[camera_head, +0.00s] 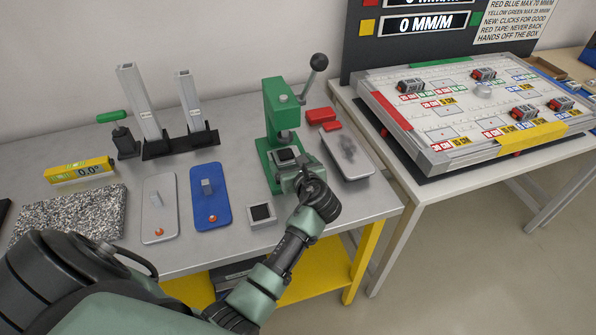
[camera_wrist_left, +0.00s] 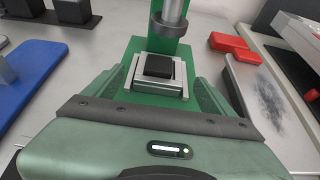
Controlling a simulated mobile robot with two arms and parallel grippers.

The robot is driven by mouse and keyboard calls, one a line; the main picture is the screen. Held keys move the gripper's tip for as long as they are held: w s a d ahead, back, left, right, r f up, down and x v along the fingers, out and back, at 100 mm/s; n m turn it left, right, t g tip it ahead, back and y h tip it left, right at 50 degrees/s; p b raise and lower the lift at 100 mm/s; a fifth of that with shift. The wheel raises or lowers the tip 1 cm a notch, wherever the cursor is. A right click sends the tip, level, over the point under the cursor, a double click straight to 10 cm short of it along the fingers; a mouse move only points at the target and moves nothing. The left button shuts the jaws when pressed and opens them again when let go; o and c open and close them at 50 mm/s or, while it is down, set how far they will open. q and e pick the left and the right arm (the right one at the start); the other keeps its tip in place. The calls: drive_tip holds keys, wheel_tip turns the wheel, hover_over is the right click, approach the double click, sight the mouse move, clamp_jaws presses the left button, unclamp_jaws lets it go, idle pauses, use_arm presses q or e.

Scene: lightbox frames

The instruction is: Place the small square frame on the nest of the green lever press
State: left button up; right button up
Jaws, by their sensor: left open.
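The green lever press (camera_head: 281,118) stands at the right of the grey table, its dark ball lever raised. On its green base is the metal nest (camera_wrist_left: 128,87), below the ram. A small pale square frame (camera_wrist_left: 147,75) with a black square centre lies on the nest, under the ram; I cannot tell if it is fully seated. My left gripper (camera_wrist_left: 160,88) is open, with one green finger on each side of the nest. It reaches in from the front in the head view (camera_head: 298,178). My right gripper is not in view.
A grey block with a dark square top (camera_head: 262,214) stands near the table's front edge. A blue plate (camera_head: 210,198) and a pale plate (camera_head: 159,208) lie left of the press. Red blocks (camera_head: 321,116) and a grey tray (camera_head: 348,155) lie to its right.

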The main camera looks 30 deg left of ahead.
use_arm(q)
drive_tip(key=v, duration=0.9)
drive_tip(key=shift+d, duration=0.15)
drive_tip(key=shift+r, duration=0.1)
